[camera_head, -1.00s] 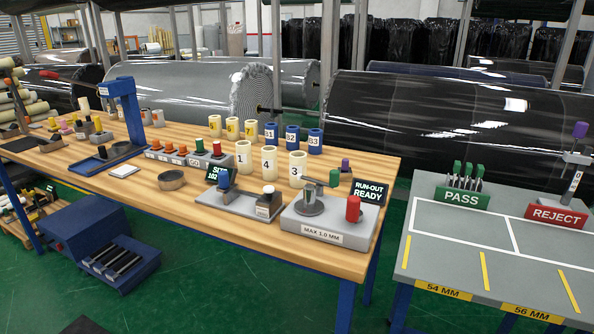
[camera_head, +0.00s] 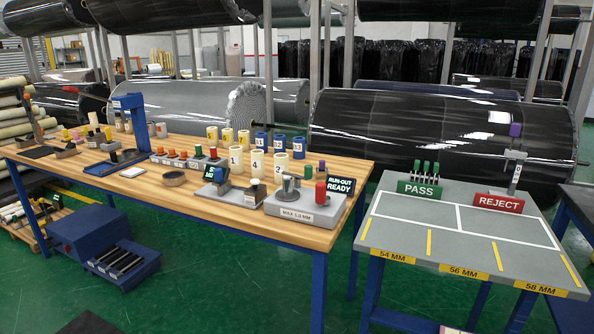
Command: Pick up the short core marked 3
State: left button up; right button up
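The short core marked 3 (camera_head: 280,163) is a cream, hollow cylinder standing upright on the wooden bench. It is at the right end of a front row, beside the cores marked 4 (camera_head: 257,164) and 1 (camera_head: 236,158). Its number is hard to read now but was clear in the earlier frame. Neither of my grippers is in view.
Blue cores (camera_head: 279,143) and yellow-labelled cores (camera_head: 227,135) stand behind. The RUN-OUT READY display (camera_head: 341,185) is to the right. A grey sorting table (camera_head: 400,210) with PASS and REJECT signs stands across a gap. Green floor in front is mostly clear.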

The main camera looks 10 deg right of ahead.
aim_at(281, 161)
jog(key=z, duration=0.3)
jog(key=i, duration=0.9)
jog(key=u, duration=0.1)
